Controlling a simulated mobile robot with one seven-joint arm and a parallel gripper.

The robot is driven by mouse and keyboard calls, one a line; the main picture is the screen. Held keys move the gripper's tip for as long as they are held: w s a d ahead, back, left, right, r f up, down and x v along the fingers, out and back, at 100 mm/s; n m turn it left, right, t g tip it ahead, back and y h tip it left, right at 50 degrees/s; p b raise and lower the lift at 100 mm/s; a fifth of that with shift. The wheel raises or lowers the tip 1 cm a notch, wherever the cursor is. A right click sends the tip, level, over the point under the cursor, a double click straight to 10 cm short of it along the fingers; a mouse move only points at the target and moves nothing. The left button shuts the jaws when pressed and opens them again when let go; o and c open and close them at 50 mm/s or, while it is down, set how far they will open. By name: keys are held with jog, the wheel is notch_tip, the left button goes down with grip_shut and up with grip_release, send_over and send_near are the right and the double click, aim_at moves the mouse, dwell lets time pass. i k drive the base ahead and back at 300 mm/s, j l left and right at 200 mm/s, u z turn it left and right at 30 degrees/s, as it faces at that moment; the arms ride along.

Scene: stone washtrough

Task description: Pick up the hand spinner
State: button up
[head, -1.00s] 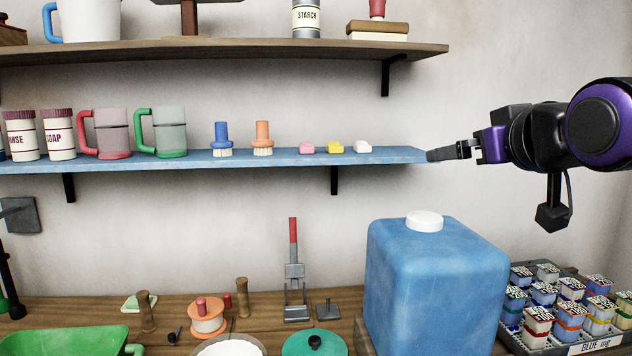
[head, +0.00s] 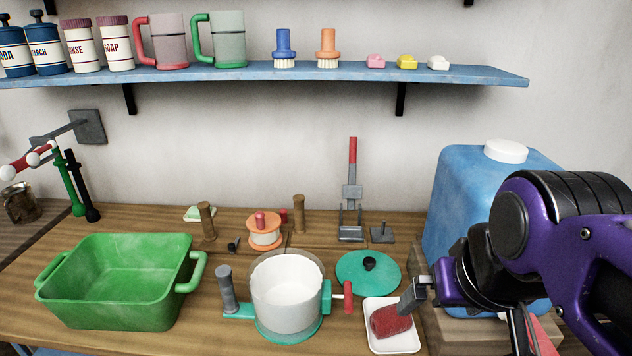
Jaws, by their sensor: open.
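The hand spinner appears to be the white drum in a clear tub (head: 287,290) on a teal base, standing upright on the wooden worktop at the lower middle. A grey upright handle is at its left and a red crank grip at its right. Its top is open, and a teal lid (head: 368,272) with a black knob lies apart behind and right. My gripper (head: 408,300) is open, to the right of the crank grip, over or near a red block (head: 391,320) in a white dish. Whether it touches the block cannot be told.
A green basin (head: 120,280) stands left of the spinner. A blue tank (head: 470,185) stands behind my arm at right. An orange reel (head: 264,231), wooden posts and a red-handled metal press (head: 352,200) stand behind. A blue shelf (head: 250,75) runs above.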

aim_at(290, 291)
jog(key=j+u, duration=0.15)
jog(key=u, duration=0.35)
jog(key=k+j+u, duration=0.1)
jog(key=u, duration=0.4)
jog(key=j+u, duration=0.2)
jog(key=u, duration=0.3)
jog(key=z, duration=0.95)
jog(key=i+j+z, duration=0.2)
jog(key=j, duration=0.25)
jog(key=i+j+z, duration=0.15)
jog(key=j, duration=0.3)
jog(key=j+z, duration=0.2)
jog(key=j, duration=0.25)
jog(key=k+z, duration=0.35)
